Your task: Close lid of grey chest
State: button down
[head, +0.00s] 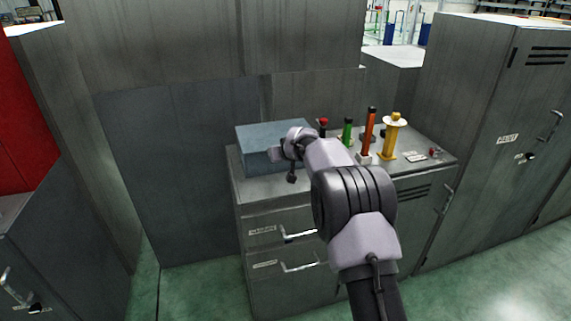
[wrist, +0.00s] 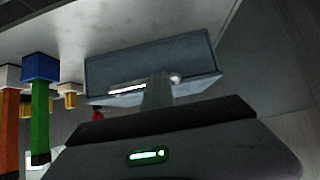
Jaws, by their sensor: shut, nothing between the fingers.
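The grey chest (head: 256,155) is a blue-grey box on top of a low metal cabinet. Its top looks flat and level in the head view, with no raised lid visible. My gripper (head: 279,154) is at its right front side, and my arm hides that part of the chest. In the wrist view the chest (wrist: 190,58) appears inverted, with a pale bar along one edge. My gripper's shut fingers (wrist: 159,88) overlap the chest there and hold nothing. I cannot tell whether they touch it or whether a small lid gap remains.
The low cabinet (head: 262,218) has drawers with handles. On its top, right of the chest, stand a green post (head: 347,131), an orange post (head: 368,130) and a yellow post (head: 390,138). A tall cabinet (head: 480,130) stands at right. Green floor is open at lower right.

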jog(key=s+d+r+m+g+b, duration=0.1)
jog(key=s+r+b, duration=0.15)
jog(key=s, duration=0.95)
jog(key=s+r+m+y+b, duration=0.1)
jog(key=s+r, duration=0.3)
jog(key=s, duration=0.7)
jog(key=s+d+r+m+g+b, duration=0.15)
jog(key=s+r, duration=0.25)
jog(key=s, duration=0.8)
jog(key=s+d+f+m+g, duration=0.1)
jog(key=s+f, duration=0.2)
jog(key=s, duration=0.7)
jog(key=s+f+m+h, duration=0.1)
jog(key=s+f+m, duration=0.1)
jog(key=s, duration=0.9)
jog(key=shift+s+d+f+g, duration=0.3)
jog(key=shift+d+f+g, duration=0.05)
jog(key=shift+f, duration=0.1)
